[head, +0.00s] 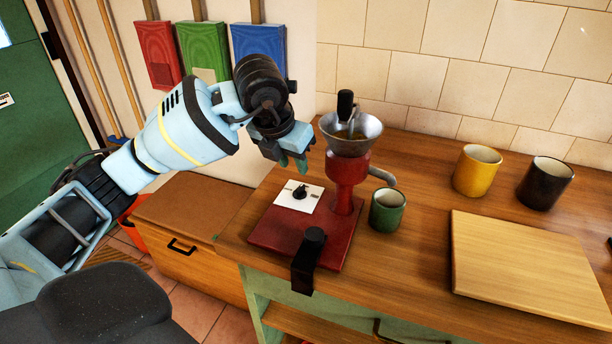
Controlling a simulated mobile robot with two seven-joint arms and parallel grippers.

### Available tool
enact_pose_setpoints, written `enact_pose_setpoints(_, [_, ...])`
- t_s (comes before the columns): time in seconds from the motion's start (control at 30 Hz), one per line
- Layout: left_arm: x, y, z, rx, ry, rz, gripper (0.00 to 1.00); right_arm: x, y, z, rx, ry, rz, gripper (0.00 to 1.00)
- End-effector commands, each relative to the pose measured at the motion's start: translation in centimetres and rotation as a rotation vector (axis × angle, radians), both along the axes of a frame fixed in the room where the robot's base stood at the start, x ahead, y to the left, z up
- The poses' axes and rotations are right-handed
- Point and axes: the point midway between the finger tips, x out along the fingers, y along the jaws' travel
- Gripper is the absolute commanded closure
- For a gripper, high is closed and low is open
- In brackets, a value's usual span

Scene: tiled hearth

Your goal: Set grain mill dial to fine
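The red grain mill (347,181) stands on the wooden counter, with a metal hopper and a black-knobbed crank on top. Its dial, a small black knob (300,191) on a white plate (291,204), sits on the left of the red base. The dial's setting is too small to read. My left gripper (292,170) points down just above and behind the dial, apart from it. Its greenish fingertips show close together, and I cannot tell whether they are open or shut. My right gripper is not in view.
A green cup (387,211) stands close right of the mill, below its spout. A yellow cup (476,171), a black cup (544,184) and a wooden board (530,268) lie further right. A black clamp (306,262) sits at the counter's front edge.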

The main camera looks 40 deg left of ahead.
Motion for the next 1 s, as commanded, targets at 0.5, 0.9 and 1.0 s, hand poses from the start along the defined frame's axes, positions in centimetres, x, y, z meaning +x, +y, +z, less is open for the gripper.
enact_pose_setpoints(0.5, [2.1,0.1,-5.5,-0.001,0.004,0.0,0.68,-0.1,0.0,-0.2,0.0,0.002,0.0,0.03])
enact_pose_setpoints(0.9, [3.0,0.1,-7.3,-0.001,0.0,-0.002,0.68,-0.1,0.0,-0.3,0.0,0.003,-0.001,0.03])
enact_pose_setpoints(1.0, [2.9,0.1,-7.3,-0.001,0.0,-0.002,0.68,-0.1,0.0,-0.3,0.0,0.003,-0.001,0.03])
